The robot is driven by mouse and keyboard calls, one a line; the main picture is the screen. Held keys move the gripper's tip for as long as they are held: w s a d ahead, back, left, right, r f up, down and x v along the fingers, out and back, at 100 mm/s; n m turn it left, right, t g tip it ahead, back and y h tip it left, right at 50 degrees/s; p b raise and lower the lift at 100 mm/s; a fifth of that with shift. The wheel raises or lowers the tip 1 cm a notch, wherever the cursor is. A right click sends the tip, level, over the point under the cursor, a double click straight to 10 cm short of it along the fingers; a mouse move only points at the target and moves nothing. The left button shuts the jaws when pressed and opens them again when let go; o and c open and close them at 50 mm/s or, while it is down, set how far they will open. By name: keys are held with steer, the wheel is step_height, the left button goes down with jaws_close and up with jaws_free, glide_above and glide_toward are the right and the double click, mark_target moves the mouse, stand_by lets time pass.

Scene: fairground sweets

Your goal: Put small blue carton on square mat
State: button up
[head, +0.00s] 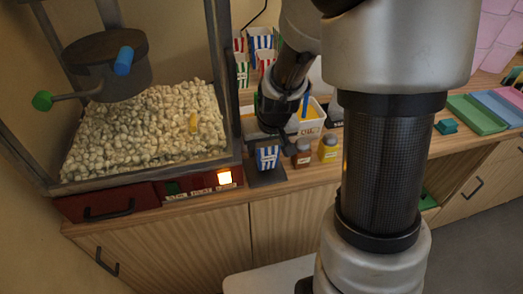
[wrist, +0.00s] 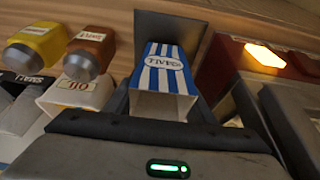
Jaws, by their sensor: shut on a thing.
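The small blue carton (head: 267,158) is blue-and-white striped with a white label. It stands roughly upright in my gripper (head: 270,142), by the right front corner of the popcorn machine. The dark square mat (head: 267,180) lies on the counter directly under and in front of it; I cannot tell whether the carton's base touches it. In the wrist view the carton (wrist: 166,78) sits between the dark fingers of my gripper (wrist: 163,100), which are shut on it. The mat (wrist: 162,22) shows behind it there.
The popcorn machine (head: 150,130) stands close on the left. A brown bottle (head: 302,155) and a yellow bottle (head: 328,151) stand just right of the mat. A white tub (head: 312,124) is behind them. Striped cartons (head: 260,42) stand at the back. Coloured trays (head: 475,115) lie far right.

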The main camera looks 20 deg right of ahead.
steer(key=shift+f, duration=0.9)
steer(key=shift+a+f, duration=0.2)
steer(key=shift+f, duration=0.05)
steer(key=shift+f, duration=0.15)
steer(key=o, duration=1)
steer(key=shift+r, duration=0.35)
steer(key=p+v, duration=0.2)
steer(key=v, duration=0.9)
steer(key=shift+s+r, duration=0.15)
steer(key=shift+r, duration=0.15)
